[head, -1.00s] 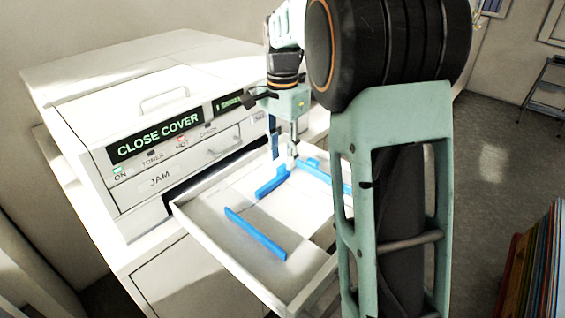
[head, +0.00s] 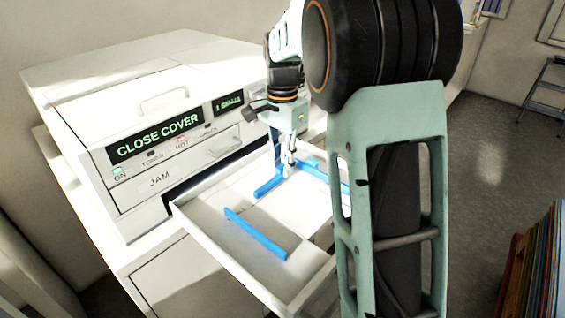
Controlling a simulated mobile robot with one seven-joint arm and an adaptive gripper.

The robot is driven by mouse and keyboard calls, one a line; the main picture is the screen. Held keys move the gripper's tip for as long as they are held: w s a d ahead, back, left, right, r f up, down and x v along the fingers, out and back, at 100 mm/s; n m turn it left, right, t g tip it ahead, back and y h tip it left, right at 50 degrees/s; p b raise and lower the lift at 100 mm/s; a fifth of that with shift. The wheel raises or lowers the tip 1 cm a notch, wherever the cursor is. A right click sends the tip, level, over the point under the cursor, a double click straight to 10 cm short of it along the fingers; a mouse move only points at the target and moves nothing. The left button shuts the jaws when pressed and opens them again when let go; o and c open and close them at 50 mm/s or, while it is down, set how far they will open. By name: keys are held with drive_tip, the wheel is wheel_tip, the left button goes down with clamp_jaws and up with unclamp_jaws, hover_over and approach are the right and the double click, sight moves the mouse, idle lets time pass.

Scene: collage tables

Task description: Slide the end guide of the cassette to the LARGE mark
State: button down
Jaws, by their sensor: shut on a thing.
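The cassette (head: 222,247) is a pulled-out white tray in front of the printer. A blue guide (head: 268,186), which looks like the end guide, stands in its far part, and a blue upright strip rises from it beside my gripper. My gripper (head: 289,168) points down and is shut on this guide; its fingertips are small and partly merge with it. A long blue side guide (head: 256,234) lies at the left, and another blue guide (head: 318,171) is at the right, partly hidden by my arm. The LARGE mark cannot be made out.
The white printer (head: 155,120) stands behind and left, with a lit panel (head: 155,137) reading "CLOSE COVER" and a smaller display (head: 229,102) that seems to read "1 SMALL". Colourful upright boards or folders (head: 540,260) stand at lower right.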

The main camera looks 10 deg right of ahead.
drive_tip(key=shift+w+r, duration=0.1)
drive_tip(key=w+a+p, duration=0.2)
drive_tip(key=w, duration=0.1)
drive_tip(key=shift+w+a+p, duration=0.15)
drive_tip(key=shift+a+p, duration=0.1)
drive_tip(key=shift+p, duration=0.1)
drive_tip(key=shift+w+a, duration=0.1)
drive_tip(key=shift+w, duration=0.1)
drive_tip(key=c, duration=1.9)
unclamp_jaws()
wheel_tip(320, 180, up, 12)
